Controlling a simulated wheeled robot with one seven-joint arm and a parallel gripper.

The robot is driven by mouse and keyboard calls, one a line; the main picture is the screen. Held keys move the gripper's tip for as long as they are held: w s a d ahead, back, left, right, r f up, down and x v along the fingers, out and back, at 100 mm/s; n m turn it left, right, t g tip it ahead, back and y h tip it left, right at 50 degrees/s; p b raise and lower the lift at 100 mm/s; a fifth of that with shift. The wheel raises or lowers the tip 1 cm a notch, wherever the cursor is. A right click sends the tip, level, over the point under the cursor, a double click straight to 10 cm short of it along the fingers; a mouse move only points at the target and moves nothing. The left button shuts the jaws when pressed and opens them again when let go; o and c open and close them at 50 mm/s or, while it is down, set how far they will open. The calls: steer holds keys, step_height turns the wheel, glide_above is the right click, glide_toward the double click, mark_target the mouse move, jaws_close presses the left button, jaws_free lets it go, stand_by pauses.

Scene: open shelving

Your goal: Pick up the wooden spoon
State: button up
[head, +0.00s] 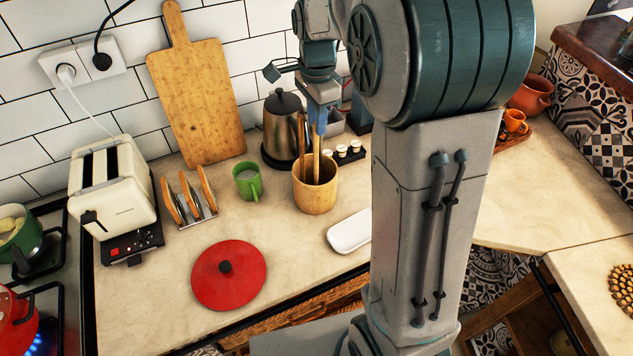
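A round wooden holder (314,196) stands on the counter near the middle of the head view. Slim wooden utensils (302,142) stand upright in it. Their lower ends are hidden inside, so I cannot tell which one is the spoon. My gripper (319,128) points down right above the holder, at the upper part of the utensils. Its fingers overlap a wooden handle (316,160) in the picture. I cannot tell whether they touch it or close on it.
A steel kettle (284,125) stands just behind the holder, and a green mug (247,180) to its left. A toast rack (190,200), toaster (112,187) and red lid (229,276) are farther left. A white dish (349,232) lies front right. My arm hides the counter at right.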

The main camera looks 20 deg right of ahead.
mark_target(315, 140)
steer(key=shift+a+f+b, duration=0.15)
steer(key=shift+f+b, duration=1)
steer(key=shift+f, duration=0.4)
steer(key=shift+a+f+b, duration=0.1)
steer(key=shift+f+b, duration=1)
steer(key=shift+f, duration=0.4)
steer(key=shift+s, duration=0.1)
steer(key=shift+r, duration=0.1)
jaws_close()
